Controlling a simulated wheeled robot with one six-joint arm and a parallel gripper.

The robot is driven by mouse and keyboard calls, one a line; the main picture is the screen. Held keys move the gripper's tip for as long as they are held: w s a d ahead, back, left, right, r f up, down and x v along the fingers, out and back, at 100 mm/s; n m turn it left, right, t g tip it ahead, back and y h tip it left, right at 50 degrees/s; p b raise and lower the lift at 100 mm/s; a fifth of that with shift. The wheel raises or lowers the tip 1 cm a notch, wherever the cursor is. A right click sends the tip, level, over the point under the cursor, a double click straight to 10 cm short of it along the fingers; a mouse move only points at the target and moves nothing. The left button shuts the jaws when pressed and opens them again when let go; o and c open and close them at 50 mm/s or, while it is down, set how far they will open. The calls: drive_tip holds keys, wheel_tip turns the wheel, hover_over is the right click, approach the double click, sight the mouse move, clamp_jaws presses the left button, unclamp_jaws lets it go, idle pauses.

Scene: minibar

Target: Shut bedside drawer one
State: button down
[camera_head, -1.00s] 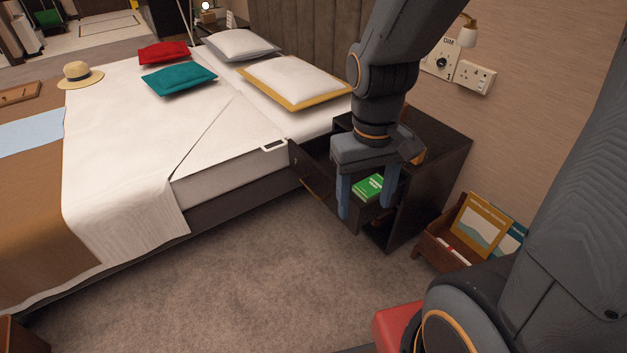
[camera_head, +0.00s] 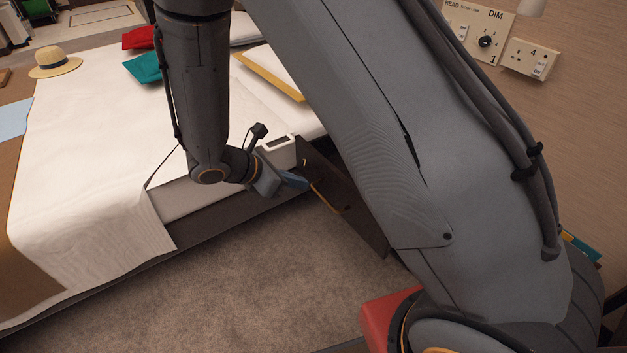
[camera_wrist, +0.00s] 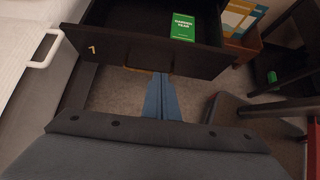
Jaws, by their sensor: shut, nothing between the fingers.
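A green book (camera_wrist: 182,27) lies inside the drawer. My gripper (camera_head: 303,184) is shut and empty in front of the panel, near its bed-side end in the head view. In the wrist view my gripper (camera_wrist: 161,77) has its fingertips by the panel's lower edge, near a brass strip; I cannot tell whether they touch. My arm hides the rest of the bedside cabinet in the head view.
The bed (camera_head: 95,150) stands close on the left, with a white-framed piece (camera_head: 279,146) at its edge near the drawer. Carpet (camera_head: 240,280) is clear in front. A magazine rack (camera_wrist: 247,42) and dark furniture (camera_wrist: 285,70) stand right in the wrist view.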

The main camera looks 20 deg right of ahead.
drive_tip(key=b, duration=0.1)
approach(344, 185)
wheel_tip(344, 185, down, 4)
drive_tip(key=d, duration=0.1)
drive_tip(key=w+d, duration=0.1)
drive_tip(key=d, duration=0.1)
drive_tip(key=shift+w+r, duration=0.1)
drive_tip(key=shift+r, duration=0.1)
drive_tip(key=shift+w+d, duration=0.15)
drive_tip(key=shift+d, duration=0.25)
